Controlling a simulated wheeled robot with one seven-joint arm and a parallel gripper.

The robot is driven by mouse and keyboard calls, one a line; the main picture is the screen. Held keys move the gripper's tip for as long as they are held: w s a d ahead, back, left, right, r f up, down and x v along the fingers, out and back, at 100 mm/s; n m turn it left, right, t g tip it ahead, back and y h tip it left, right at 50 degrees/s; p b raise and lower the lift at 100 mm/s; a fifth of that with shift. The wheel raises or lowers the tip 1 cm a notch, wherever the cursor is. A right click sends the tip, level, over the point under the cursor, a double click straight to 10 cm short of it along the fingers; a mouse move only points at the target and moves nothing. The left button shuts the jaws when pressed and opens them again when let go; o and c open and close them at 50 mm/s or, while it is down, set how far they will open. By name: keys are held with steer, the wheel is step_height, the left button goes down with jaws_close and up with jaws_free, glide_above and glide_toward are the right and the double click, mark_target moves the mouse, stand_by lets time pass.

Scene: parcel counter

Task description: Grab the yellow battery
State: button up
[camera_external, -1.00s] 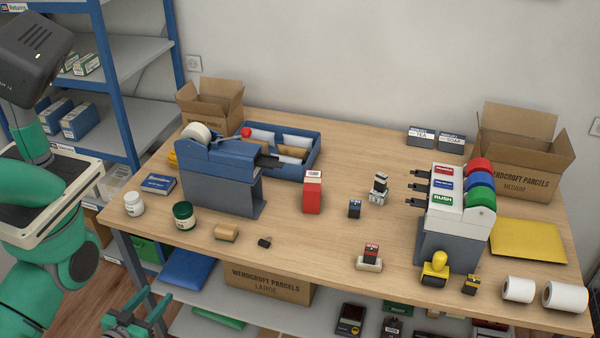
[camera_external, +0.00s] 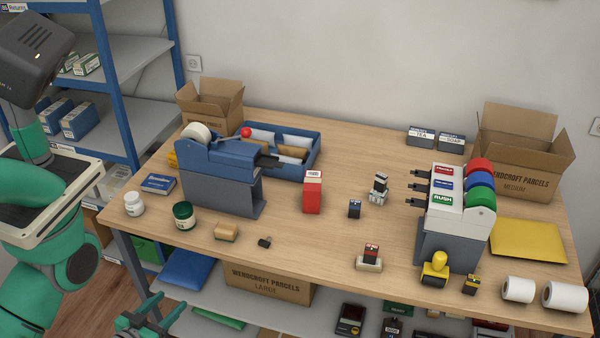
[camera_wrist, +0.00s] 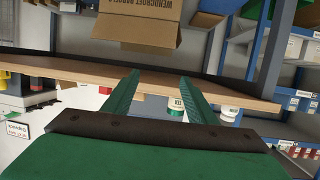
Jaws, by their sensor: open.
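A small yellow-and-black block (camera_external: 471,285), which looks like the yellow battery, sits on the counter near its front right edge, in the external view. It stands just right of a yellow round-knobbed stamp (camera_external: 435,268). I do not make it out in the wrist view. My gripper (camera_external: 170,304) is at the lower left of the external view, in front of the counter and far left of the yellow block. In the wrist view its two green fingers (camera_wrist: 160,78) are apart with nothing between them.
The wooden counter (camera_external: 320,240) holds a blue tape dispenser (camera_external: 215,170), a grey label dispenser (camera_external: 448,235), two white rolls (camera_external: 518,289) and a yellow envelope (camera_external: 530,240). A large carton (camera_external: 268,283) is below.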

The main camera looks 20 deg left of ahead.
steer(key=w+d+f+m+g+h, duration=0.35)
steer(key=w+d+f, duration=0.85)
steer(key=d+f, duration=0.4)
steer(key=w+d+f+m, duration=0.2)
steer(key=w+d+f, duration=0.2)
steer(key=d, duration=0.4)
steer(key=n+t+h, duration=0.2)
steer(key=t, duration=0.2)
glide_toward(471, 284)
steer(key=w, duration=0.1)
steer(key=shift+y, duration=0.35)
steer(key=x, duration=0.5)
steer(key=shift+d+r, duration=0.15)
steer(key=shift+d, duration=0.05)
steer(key=shift+d+x, duration=0.2)
steer(key=shift+x, duration=2.4)
steer(key=shift+s, duration=0.1)
